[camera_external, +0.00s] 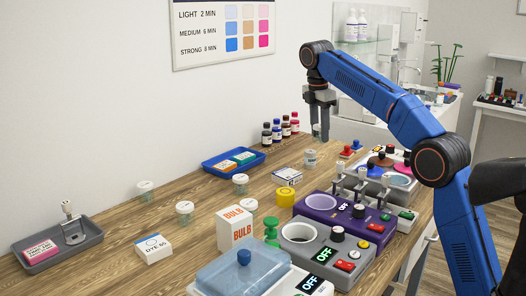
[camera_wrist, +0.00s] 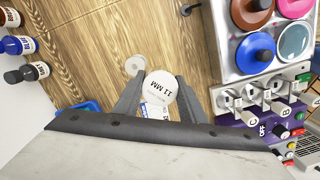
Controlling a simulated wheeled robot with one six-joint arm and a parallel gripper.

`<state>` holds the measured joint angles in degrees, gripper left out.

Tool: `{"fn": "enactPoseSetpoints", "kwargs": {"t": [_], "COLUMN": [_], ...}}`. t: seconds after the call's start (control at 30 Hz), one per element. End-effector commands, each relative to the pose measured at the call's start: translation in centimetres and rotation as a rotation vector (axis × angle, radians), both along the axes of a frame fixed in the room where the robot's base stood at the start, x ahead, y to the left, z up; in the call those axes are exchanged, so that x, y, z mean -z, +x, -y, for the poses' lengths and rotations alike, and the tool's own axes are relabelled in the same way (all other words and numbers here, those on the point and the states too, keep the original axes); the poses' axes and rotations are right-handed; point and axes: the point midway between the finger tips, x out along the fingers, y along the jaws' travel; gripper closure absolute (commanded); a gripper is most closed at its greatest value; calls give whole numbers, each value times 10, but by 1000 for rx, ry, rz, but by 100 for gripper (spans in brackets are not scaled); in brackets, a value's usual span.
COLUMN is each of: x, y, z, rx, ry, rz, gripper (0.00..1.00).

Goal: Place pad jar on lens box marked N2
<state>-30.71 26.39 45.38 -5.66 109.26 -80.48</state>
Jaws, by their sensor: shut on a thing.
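My gripper (camera_external: 320,136) is raised above the far part of the wooden bench. In the wrist view its dark jaws (camera_wrist: 158,98) are shut on a pad jar (camera_wrist: 160,88), with a round white lid reading "11 MM". The jar also shows faintly between the fingers in the external view (camera_external: 316,130). A small white box with blue and yellow print (camera_external: 288,176) lies flat on the bench, lower and nearer the camera. It appears to be the lens box, but I cannot read its mark. In the wrist view the jar and jaws partly hide it (camera_wrist: 153,111).
A yellow round container (camera_external: 285,197) and purple device (camera_external: 325,220) are near the box. Dye bottles (camera_external: 277,131) and a blue tray (camera_external: 225,168) line the wall side.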

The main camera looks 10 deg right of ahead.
Motion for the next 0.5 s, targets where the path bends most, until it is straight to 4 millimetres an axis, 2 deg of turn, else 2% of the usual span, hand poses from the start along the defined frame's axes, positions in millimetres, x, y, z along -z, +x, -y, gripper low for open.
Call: {"fn": "enactPoseSetpoints", "kwargs": {"t": [0.03,0.3,0.5], "x": [-2,-11,-16], "y": [-5,-28,-42], "z": [-14,-73,-103], "rx": [-85,-542,-787], "ry": [1,-4,-12], "rz": [2,9,16], "gripper": [85,85,85]}}
